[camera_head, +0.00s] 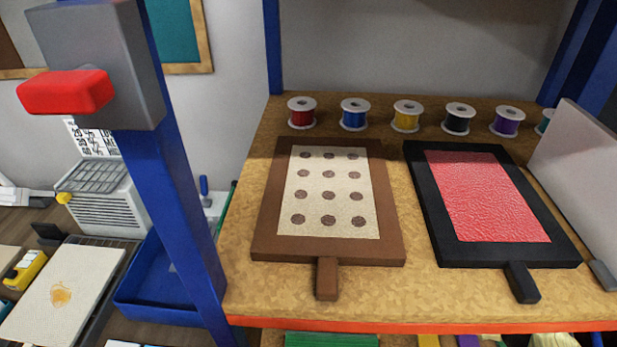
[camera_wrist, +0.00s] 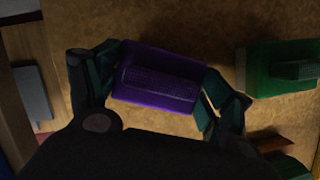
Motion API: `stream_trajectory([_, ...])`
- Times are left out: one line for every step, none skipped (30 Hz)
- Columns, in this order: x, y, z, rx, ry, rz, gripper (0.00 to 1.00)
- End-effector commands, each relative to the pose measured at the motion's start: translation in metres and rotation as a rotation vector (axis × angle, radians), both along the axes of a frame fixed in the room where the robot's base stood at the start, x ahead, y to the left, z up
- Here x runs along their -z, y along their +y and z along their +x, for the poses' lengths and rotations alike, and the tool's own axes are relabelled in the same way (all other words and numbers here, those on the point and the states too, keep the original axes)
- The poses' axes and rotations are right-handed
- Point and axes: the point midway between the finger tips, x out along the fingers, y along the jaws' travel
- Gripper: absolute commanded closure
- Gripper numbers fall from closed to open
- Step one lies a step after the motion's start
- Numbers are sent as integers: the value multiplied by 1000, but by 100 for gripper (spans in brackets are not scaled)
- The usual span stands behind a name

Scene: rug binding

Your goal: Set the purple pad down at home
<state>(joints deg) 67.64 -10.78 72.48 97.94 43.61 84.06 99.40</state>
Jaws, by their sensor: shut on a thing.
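In the wrist view, the purple pad (camera_wrist: 158,78) is a block with a raised ridge or handle on top. My gripper (camera_wrist: 158,85) has a finger on each side of it, touching its left and right ends, and is shut on it. The pad is over a tan board-like surface (camera_wrist: 200,25); I cannot tell whether it touches that surface. A green pad (camera_wrist: 278,68) of similar shape lies to its right, apart from it. My gripper is not visible in the head view. No marked home spot can be made out.
In the head view, a brown framed board with dots (camera_head: 265,215) and a black framed red board (camera_head: 430,205) lie on the shelf (camera_head: 400,290). Several thread spools (camera_head: 355,114) line its back. A blue post (camera_head: 170,190) stands left. A grey object (camera_wrist: 34,92) lies left in the wrist view.

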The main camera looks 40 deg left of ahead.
Motion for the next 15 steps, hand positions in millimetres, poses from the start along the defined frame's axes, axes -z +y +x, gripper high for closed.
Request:
stream_trajectory([1,0,0,0,0,0,18])
stream_trajectory([1,0,0,0,0,0,13])
stream_trajectory([1,0,0,0,0,0,5])
stream_trajectory([1,0,0,0,0,0,0])
stream_trajectory([1,0,0,0,0,0,0])
stream_trajectory([1,0,0,0,0,0,0])
stream_trajectory([1,0,0,0,0,0,0])
stream_trajectory([0,0,0,0,0,0,0])
stream_trajectory([0,0,0,0,0,0,0])
stream_trajectory([0,0,0,0,0,0,0])
stream_trajectory([0,0,0,0,0,0,0])
stream_trajectory([0,0,0,0,0,0,0])
stream_trajectory([0,0,0,0,0,0,0])
stream_trajectory([0,0,0,0,0,0,0])
stream_trajectory([0,0,0,0,0,0,0])
